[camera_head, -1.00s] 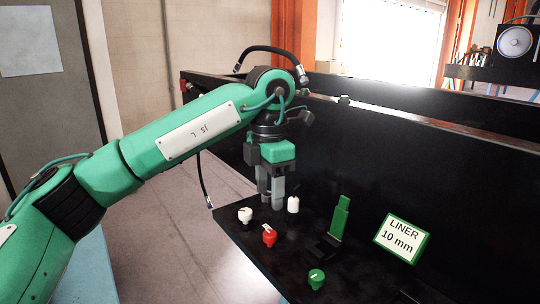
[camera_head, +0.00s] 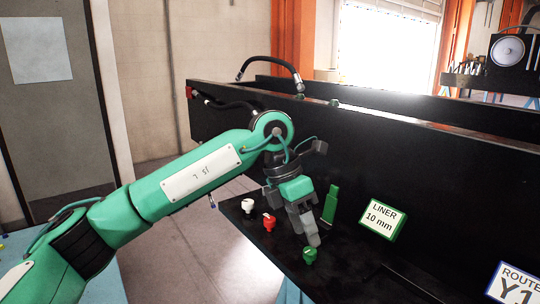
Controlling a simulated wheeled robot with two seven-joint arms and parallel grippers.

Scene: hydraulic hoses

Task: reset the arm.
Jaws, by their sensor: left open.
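My left gripper (camera_head: 311,237) is above the black shelf, tilted, with its fingers pointing down and to the right. It is open, and no object shows between its fingers. A green cap (camera_head: 309,256) lies on the shelf just below the fingertips; I cannot tell whether they touch. A red cap (camera_head: 268,222) and a white cap (camera_head: 248,205) stand to the left of the gripper. A green upright piece (camera_head: 330,204) stands behind the fingers. My right gripper is not in view.
A sign reading "LINER 10 mm" (camera_head: 383,218) stands on the shelf to the right. A "ROUTE" sign (camera_head: 513,286) is at the lower right. A black wall (camera_head: 440,180) rises behind the shelf (camera_head: 290,258). A black hose (camera_head: 271,60) arches over the wall's top.

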